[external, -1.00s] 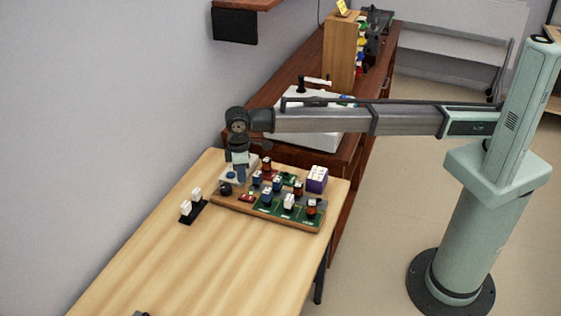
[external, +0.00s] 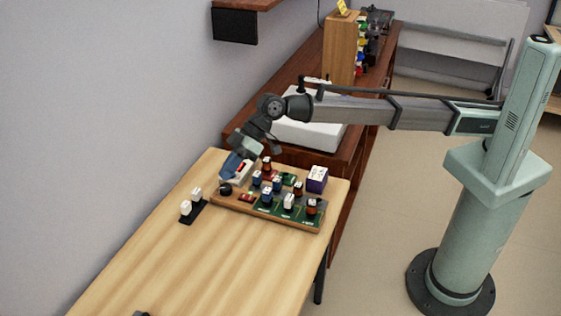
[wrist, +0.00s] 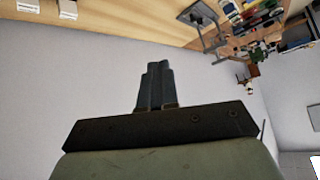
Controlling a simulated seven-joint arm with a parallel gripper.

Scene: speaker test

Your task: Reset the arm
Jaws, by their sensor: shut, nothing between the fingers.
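My gripper (external: 232,164) is tilted, its fingers pointing down and to the left, above the far left corner of the wooden board (external: 232,203) on the light wooden table (external: 160,260). In the wrist view its dark fingers (wrist: 155,85) are closed together with nothing between them. My arm reaches in from the right at the height of the cabinet behind. Whether the fingertips touch anything on the board cannot be told from the external view.
The board carries several small blue, red and white parts on green plates. Two white blocks sit on a black strip (external: 193,213) at left. A white box (external: 308,133) is behind, under my arm.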

